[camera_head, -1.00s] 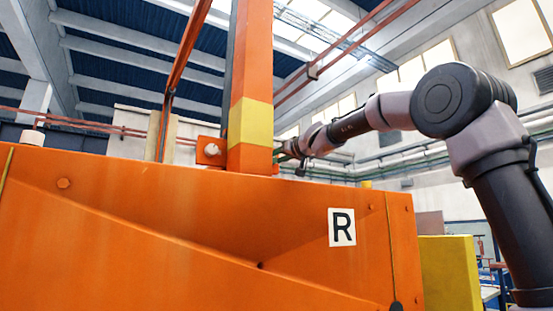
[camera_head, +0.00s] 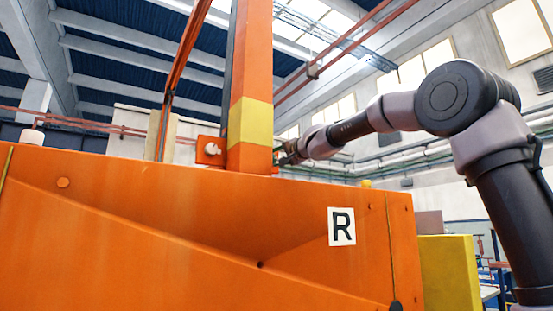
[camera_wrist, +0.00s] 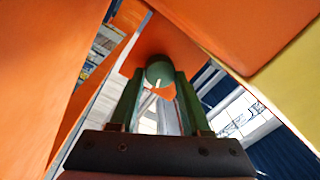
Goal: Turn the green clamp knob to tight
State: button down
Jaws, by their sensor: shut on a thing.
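The green clamp knob (camera_wrist: 159,70) shows in the wrist view, round, with a pale mark on its lower edge, in front of an orange plate (camera_wrist: 180,48). My gripper (camera_wrist: 160,80) has one finger on each side of the knob and is shut on it. In the head view my gripper (camera_head: 284,157) reaches just behind the right side of the orange post, and the knob is hidden there. I cannot read any tight or loose marking.
The orange post (camera_head: 250,60) with a yellow band stands close beside my gripper. A large orange panel (camera_head: 180,240) marked R fills the foreground. A yellow block (camera_head: 448,272) stands at the right. Orange and yellow surfaces crowd both sides in the wrist view.

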jog(key=shift+f+m, duration=0.1)
jog(key=shift+m, duration=2)
jog(key=shift+c, duration=1.8)
grip_release()
jog(key=v, duration=1.1)
jog(key=shift+a, duration=0.1)
